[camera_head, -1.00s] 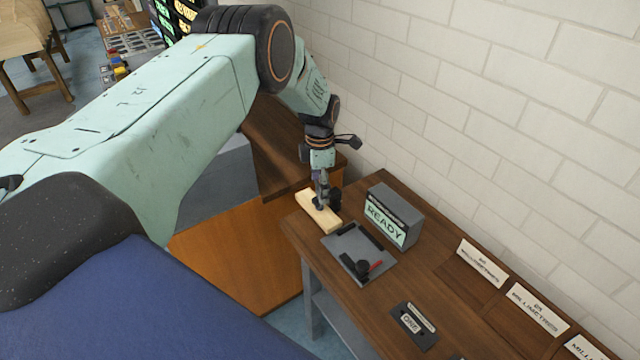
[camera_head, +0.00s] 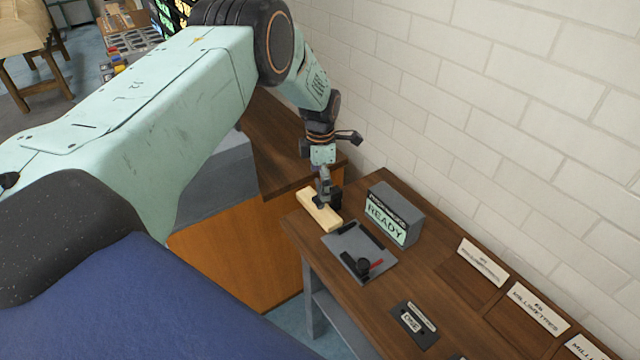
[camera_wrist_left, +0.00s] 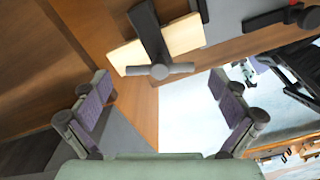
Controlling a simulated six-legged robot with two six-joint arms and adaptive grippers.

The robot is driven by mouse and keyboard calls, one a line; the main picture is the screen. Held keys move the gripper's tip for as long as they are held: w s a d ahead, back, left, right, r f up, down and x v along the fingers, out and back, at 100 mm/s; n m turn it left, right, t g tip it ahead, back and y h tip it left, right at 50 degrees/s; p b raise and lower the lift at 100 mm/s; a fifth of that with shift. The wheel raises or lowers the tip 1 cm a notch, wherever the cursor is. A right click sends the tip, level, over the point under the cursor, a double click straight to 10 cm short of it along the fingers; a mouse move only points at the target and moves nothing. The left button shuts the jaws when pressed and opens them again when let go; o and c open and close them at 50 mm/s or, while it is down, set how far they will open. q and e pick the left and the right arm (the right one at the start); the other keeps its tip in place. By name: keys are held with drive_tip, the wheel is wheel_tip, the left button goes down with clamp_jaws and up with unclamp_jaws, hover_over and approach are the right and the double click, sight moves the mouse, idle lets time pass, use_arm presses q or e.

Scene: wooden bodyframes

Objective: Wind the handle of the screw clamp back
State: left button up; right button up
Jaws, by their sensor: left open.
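The screw clamp is a dark frame (camera_wrist_left: 150,35) across a pale wooden block (camera_wrist_left: 186,36), with a grey crossbar handle (camera_wrist_left: 160,71) at its near end in the left wrist view. In the head view the block (camera_head: 310,207) lies at the table's far left corner, and the clamp there is partly hidden by my gripper. My left gripper (camera_head: 323,180) is over the block. In the left wrist view it (camera_wrist_left: 158,88) is open, its two purple-padded fingers wide apart. The handle shows between and just beyond the fingertips, not gripped. My right gripper is not in view.
A grey box (camera_head: 392,212) reading READY stands right of the block. A grey plate (camera_head: 345,245) with black bars and a red part lies in front. A dark ONE plaque (camera_head: 413,325) and white label cards (camera_head: 482,262) are farther right. A white brick wall (camera_head: 500,110) rises behind.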

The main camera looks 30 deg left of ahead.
use_arm(q)
wheel_tip(320, 180, up, 11)
idle(0.3)
drive_tip(key=shift+s, duration=0.1)
wheel_tip(320, 180, down, 12)
idle(0.7)
drive_tip(key=shift+r, duration=0.1)
